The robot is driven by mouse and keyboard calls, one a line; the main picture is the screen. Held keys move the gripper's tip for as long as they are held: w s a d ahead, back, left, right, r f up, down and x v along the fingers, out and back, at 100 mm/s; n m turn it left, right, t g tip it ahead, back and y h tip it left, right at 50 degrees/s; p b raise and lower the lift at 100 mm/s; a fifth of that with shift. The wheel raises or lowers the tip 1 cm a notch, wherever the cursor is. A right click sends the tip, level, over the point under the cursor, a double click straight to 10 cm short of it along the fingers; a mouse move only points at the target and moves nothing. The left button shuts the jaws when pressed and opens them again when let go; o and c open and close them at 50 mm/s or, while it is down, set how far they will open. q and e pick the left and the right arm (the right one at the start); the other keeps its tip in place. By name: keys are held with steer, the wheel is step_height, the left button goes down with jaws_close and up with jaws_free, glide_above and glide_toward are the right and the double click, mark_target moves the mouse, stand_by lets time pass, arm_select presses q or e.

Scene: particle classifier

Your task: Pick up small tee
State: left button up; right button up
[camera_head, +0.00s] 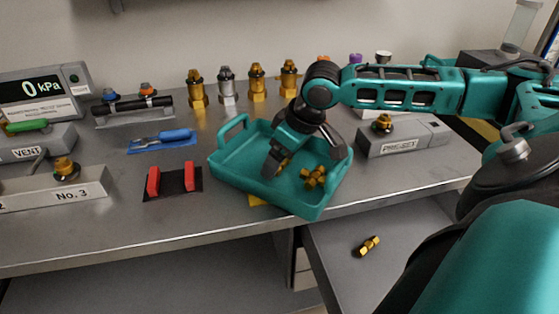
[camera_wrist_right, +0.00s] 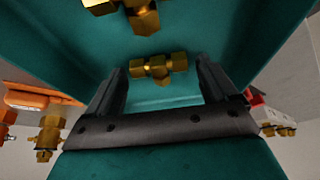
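A teal tray (camera_head: 232,180) with raised handles stands on the metal bench. Brass fittings lie in it: a cross- or tee-shaped one (camera_head: 313,177) on the right, and another partly hidden by my gripper. My right gripper (camera_head: 272,166) reaches down into the tray. In the right wrist view, the right gripper (camera_wrist_right: 160,82) is open, with its fingers apart. A small brass tee (camera_wrist_right: 157,68) shows between or just beyond the fingertips; contact is not visible. A larger brass fitting (camera_wrist_right: 128,12) is cut by the top edge. My left gripper is not in view.
Brass and steel fittings (camera_head: 257,82) stand along the back. A project box (camera_head: 405,138) is right of the tray. Red blocks (camera_head: 189,176) and a blue-handled tool (camera_head: 175,135) lie to its left. A loose brass fitting (camera_head: 368,246) lies on the lower surface at right.

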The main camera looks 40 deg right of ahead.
steer(key=c, duration=1.1)
